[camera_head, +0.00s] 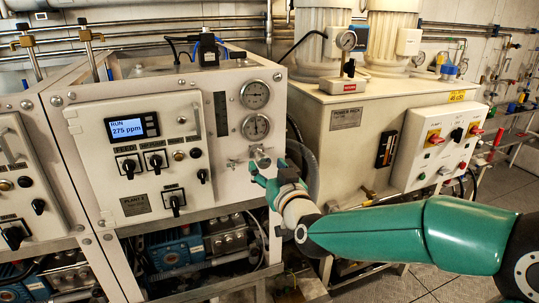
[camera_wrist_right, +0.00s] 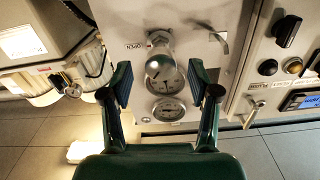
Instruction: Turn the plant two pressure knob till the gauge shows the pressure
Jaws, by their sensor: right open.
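The plant two panel (camera_head: 95,130) carries a "PLANT 2" plate and a display (camera_head: 131,126) reading RUN 275 ppm. To its right are an upper round gauge (camera_head: 254,94) and a lower round gauge (camera_head: 256,127); their needles are too small to read surely. The round metal pressure knob (camera_head: 260,157) sits below them. My right gripper (camera_head: 267,170) is open right at the knob. In the right wrist view, the knob (camera_wrist_right: 160,66) shows between the two open fingertips (camera_wrist_right: 161,72), with a gap on each side. My left gripper is out of view.
A small valve lever (camera_head: 234,163) is left of the knob; in the wrist view the lever (camera_wrist_right: 219,40) is on the right. The power pack cabinet (camera_head: 345,145) stands close to the right, with a control box (camera_head: 437,145) on its front.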

